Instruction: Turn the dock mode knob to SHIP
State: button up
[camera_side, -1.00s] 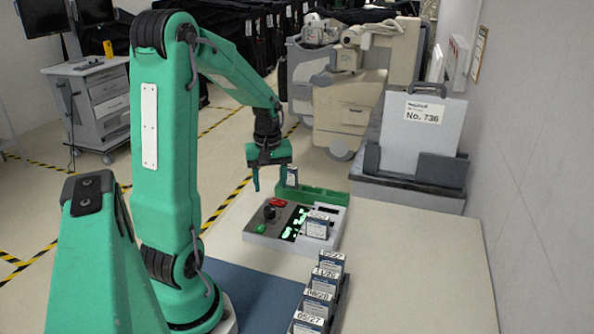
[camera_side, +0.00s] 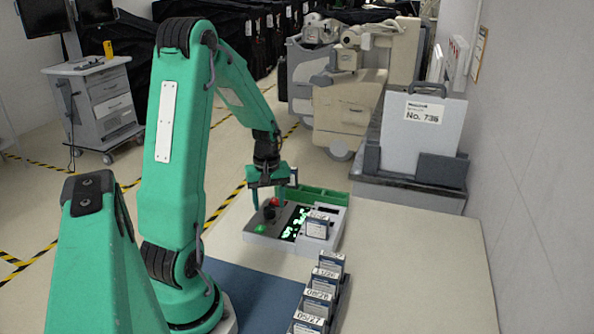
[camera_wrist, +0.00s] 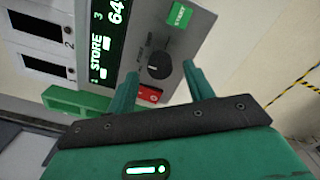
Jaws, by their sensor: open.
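The dock (camera_side: 258,240) is a grey box on the table, with a lit green display (camera_wrist: 102,45) that reads STORE. Its black round mode knob (camera_wrist: 159,65) sits beside the display, with small labels next to it too fine to read surely. In the side view the knob (camera_side: 270,213) is partly crowded by my fingers. My gripper (camera_wrist: 160,88) is open and empty, its fingers pointing down over the dock panel. In the wrist view the fingertips lie to either side of the knob, a little below it in the picture. I cannot tell whether they touch it.
A green START button (camera_wrist: 180,14) and a red button (camera_wrist: 150,94) flank the knob. A labelled cartridge (camera_side: 317,229) stands in the dock, and a green tray (camera_side: 322,196) lies behind. Several cartridges (camera_side: 318,298) stand in a front row. The table's right side is clear.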

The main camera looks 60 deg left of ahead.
jog(key=shift+f, duration=0.95)
jog(key=shift+c, duration=0.4)
jog(key=c, duration=0.9)
jog(key=shift+m, duration=0.4)
jog(key=m, duration=0.4)
jog(key=shift+m, duration=2)
